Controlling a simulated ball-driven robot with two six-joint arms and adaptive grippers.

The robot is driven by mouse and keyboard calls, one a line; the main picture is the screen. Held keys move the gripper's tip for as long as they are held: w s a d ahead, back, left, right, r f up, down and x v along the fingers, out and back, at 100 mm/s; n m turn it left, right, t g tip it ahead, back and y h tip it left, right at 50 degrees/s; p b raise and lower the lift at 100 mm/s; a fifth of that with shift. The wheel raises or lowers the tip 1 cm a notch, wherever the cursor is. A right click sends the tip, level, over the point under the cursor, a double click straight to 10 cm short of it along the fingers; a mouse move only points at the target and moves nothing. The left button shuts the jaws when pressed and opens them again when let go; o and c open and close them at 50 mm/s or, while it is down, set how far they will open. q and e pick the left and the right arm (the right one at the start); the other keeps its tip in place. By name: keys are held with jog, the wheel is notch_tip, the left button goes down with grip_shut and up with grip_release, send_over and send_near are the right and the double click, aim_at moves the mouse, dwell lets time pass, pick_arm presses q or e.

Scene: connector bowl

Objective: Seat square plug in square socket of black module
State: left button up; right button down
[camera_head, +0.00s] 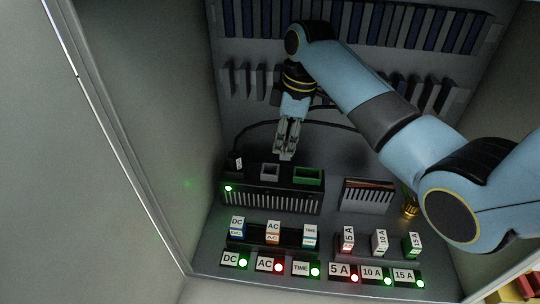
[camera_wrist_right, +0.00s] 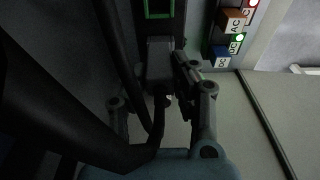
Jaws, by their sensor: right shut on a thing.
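The black module (camera_head: 270,199) stands in the middle of the cabinet. My right gripper (camera_head: 287,150) is above and behind the module's top, pointing down, between the two sockets in the picture. In the right wrist view the gripper (camera_wrist_right: 165,78) is shut on a grey plug (camera_wrist_right: 159,58) with a black cable. A green-rimmed socket (camera_wrist_right: 158,8) shows beyond the plug. The plug's end face is hidden, and I cannot tell whether it touches the module. My left gripper is not in view.
A finned module (camera_head: 368,196) stands to the right. Labelled blocks (camera_head: 273,232) and lit labels line the front. My right arm crosses the upper right.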

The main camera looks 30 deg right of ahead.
jog(key=w+a+f, duration=0.2)
jog(key=shift+a+f, duration=0.1)
jog(key=shift+a, duration=0.25)
jog(key=shift+f, duration=0.35)
notch_tip(320, 180, down, 3)
jog(key=shift+r+p, duration=0.2)
jog(key=shift+p, duration=0.1)
jog(key=shift+f, duration=0.3)
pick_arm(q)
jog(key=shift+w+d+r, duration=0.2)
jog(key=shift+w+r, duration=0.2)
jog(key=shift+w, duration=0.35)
pick_arm(e)
jog(key=shift+f, duration=0.2)
jog(key=c, duration=1.1)
grip_release()
